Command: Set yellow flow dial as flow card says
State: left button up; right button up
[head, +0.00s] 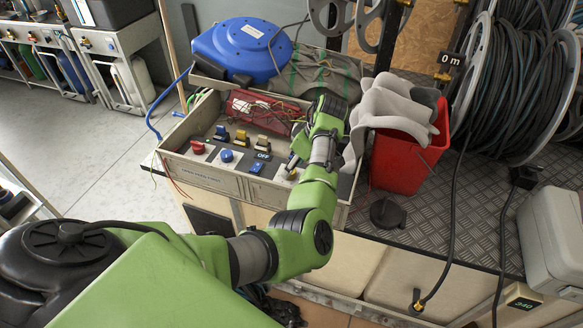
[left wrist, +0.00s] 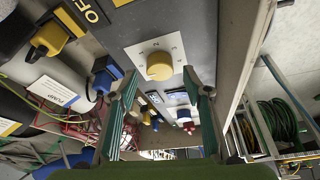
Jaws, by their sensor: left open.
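The yellow flow dial (left wrist: 159,66) is a round knob on a white square plate with small marks around it, set in a grey panel. I cannot make out a flow card.
The box carries a red knob (head: 198,148), a blue knob (head: 226,156), yellow switches and an OFF label (head: 263,156). A red bucket (head: 400,165) with grey cloth stands close right of my arm. A blue reel (head: 241,50) lies behind. Black hoses hang at right.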

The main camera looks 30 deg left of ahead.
pick_arm(q)
jog(key=shift+x, duration=1.4)
